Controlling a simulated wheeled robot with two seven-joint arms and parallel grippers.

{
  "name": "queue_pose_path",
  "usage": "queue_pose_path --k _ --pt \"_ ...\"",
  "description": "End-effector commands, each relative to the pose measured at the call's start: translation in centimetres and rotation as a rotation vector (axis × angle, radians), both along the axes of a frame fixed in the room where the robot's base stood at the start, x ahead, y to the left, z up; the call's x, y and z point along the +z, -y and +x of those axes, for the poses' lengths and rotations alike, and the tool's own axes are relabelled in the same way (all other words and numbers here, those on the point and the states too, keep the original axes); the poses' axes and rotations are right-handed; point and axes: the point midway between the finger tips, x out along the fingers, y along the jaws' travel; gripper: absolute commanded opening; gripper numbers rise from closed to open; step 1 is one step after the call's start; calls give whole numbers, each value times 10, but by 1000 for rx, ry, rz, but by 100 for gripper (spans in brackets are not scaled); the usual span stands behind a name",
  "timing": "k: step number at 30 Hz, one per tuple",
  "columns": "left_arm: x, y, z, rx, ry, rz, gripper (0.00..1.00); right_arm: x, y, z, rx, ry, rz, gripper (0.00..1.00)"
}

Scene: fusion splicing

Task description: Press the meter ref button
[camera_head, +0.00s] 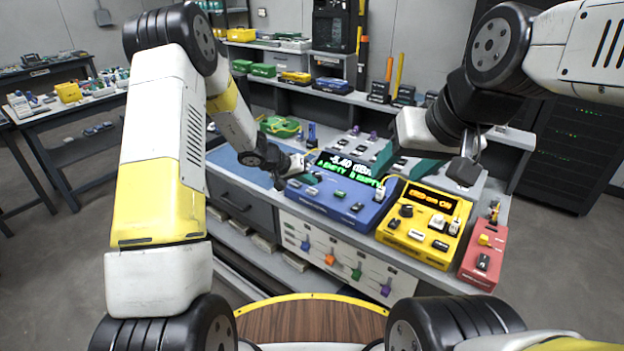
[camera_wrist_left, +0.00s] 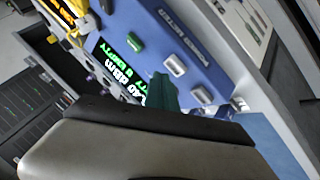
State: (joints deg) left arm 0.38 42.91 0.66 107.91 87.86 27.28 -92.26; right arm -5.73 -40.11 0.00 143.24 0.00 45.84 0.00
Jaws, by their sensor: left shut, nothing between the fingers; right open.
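The blue power meter (camera_head: 330,205) stands on the bench with a lit green display (camera_head: 346,169). It also shows in the left wrist view (camera_wrist_left: 205,52), with a green button (camera_wrist_left: 135,42) and several grey buttons, one of them a light grey button (camera_wrist_left: 175,65). I cannot read which is the ref button. My left gripper (camera_head: 308,179) is shut and empty, just above the meter's left part. In the left wrist view its teal fingertip (camera_wrist_left: 163,91) appears near the buttons; contact cannot be told.
A yellow device (camera_head: 424,222) with an orange display and a red box (camera_head: 484,256) stand right of the meter. A drawer panel (camera_head: 335,259) with coloured tabs lies below. A blue mat (camera_head: 232,158) lies left. Green and yellow cases stand on the rear shelf.

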Motion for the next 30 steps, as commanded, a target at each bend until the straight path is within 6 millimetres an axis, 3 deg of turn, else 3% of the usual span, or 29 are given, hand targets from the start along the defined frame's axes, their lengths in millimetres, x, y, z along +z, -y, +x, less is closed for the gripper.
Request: queue_pose_path --k 30 --pt "-11 0 0 1 -1 0 0 0 0 0 0 0 0 54"
